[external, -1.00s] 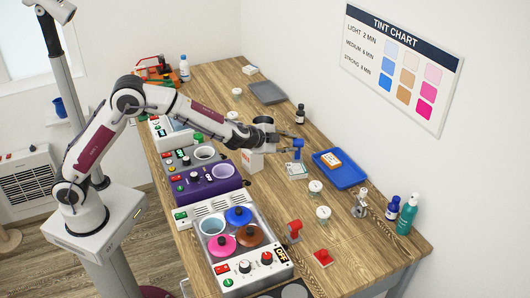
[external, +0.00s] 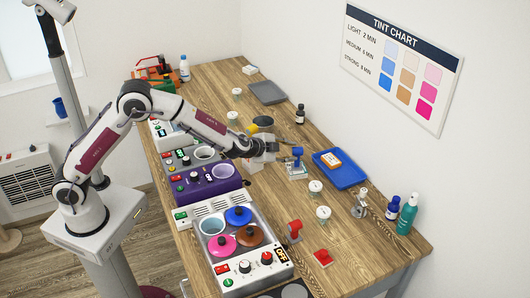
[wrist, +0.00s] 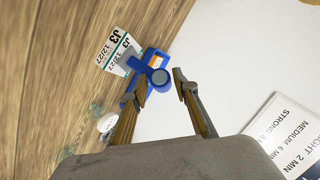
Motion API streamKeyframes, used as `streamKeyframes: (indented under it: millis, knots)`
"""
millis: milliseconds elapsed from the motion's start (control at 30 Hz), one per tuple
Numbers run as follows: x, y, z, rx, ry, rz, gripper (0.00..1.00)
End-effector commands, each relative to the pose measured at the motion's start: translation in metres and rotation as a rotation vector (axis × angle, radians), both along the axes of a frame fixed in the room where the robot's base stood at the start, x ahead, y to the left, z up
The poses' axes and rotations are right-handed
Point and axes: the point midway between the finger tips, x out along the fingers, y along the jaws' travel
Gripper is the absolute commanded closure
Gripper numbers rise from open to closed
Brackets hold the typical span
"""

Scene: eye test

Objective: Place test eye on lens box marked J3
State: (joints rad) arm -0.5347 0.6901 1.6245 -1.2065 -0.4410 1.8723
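The blue test eye (external: 297,153) appears upright over the white lens box (external: 297,173), its lower end at the box's top; exact contact is too small to tell. In the wrist view the blue test eye (wrist: 137,68), with a grey round end, overlaps the lens box (wrist: 113,50), whose labels read J3 and 12/27. My gripper (external: 283,150) is just left of the test eye in the external view. In the wrist view my gripper (wrist: 161,84) has its fingers spread, with the test eye's round end beyond the gap. I see nothing gripped.
A blue tray (external: 350,181) with an orange-and-white box (external: 331,160) lies to the right. White-lidded jars (external: 315,187), a red stamp-like piece (external: 294,230) and bottles (external: 406,215) stand nearer the front. A purple heater unit (external: 205,187) is left. The wall chart (external: 403,67) hangs behind.

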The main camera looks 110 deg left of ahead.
Motion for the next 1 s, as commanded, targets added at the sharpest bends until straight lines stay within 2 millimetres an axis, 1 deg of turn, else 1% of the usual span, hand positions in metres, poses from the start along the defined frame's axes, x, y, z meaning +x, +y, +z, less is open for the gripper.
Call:
streamKeyframes:
  millis: [367,533,767,1000]
  knots:
    - [0.000,0.000,0.001,0.000,0.000,0.000,0.60]
    - [0.000,0.000,0.004,0.000,-0.001,0.000,0.60]
    - [-0.006,-0.011,0.011,0.000,-0.001,-0.001,0.60]
    - [-0.017,-0.029,0.023,0.000,-0.001,-0.002,0.60]
